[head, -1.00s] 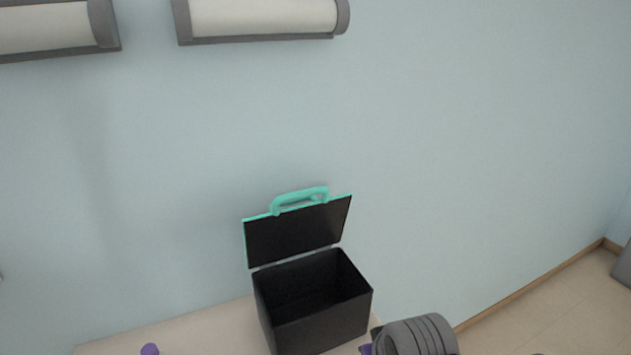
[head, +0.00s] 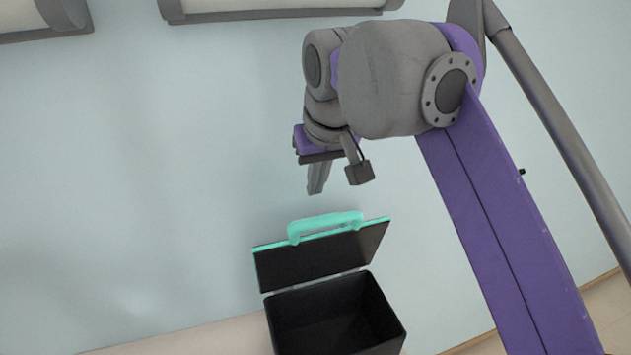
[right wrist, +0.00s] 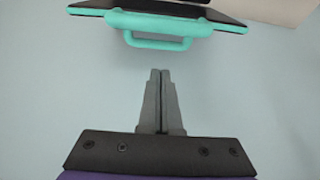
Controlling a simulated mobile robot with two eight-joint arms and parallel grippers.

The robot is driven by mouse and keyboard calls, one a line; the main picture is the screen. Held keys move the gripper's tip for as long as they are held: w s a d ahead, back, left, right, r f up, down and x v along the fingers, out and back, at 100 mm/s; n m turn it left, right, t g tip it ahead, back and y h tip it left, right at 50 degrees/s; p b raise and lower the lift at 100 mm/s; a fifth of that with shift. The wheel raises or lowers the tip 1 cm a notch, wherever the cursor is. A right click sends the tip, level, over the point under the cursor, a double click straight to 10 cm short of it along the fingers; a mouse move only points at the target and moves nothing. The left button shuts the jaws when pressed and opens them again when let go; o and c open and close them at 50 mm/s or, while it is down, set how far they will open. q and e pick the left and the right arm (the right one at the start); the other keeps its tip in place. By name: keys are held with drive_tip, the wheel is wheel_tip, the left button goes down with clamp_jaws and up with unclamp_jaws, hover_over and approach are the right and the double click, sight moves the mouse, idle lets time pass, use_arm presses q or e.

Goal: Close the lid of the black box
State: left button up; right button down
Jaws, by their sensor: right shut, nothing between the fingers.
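The black box (head: 332,318) stands open on the table, its inside dark and apparently empty. Its lid (head: 316,258) is raised at the back, tilted up near the wall, with a teal rim and a teal handle (head: 326,227) on its top edge. My right gripper (head: 316,190) is above the lid, close to the wall and apart from the handle. In the right wrist view its fingers (right wrist: 159,75) are together and empty, and the teal handle (right wrist: 160,42) lies just ahead of them. My left gripper is not in view.
The pale table (head: 190,338) shows to the left of the box. The light blue wall (head: 140,190) rises close behind the lid. White rolls in grey holders (head: 270,6) hang high on the wall. The floor shows at the lower right.

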sight(318, 241)
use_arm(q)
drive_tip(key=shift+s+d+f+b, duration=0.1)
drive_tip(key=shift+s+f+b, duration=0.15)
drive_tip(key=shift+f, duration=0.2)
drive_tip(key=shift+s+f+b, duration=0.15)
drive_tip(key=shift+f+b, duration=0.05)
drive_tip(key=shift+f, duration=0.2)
use_arm(e)
drive_tip(key=x, duration=0.8)
drive_tip(key=shift+w+d+f, duration=0.1)
drive_tip(key=shift+d+f, duration=0.05)
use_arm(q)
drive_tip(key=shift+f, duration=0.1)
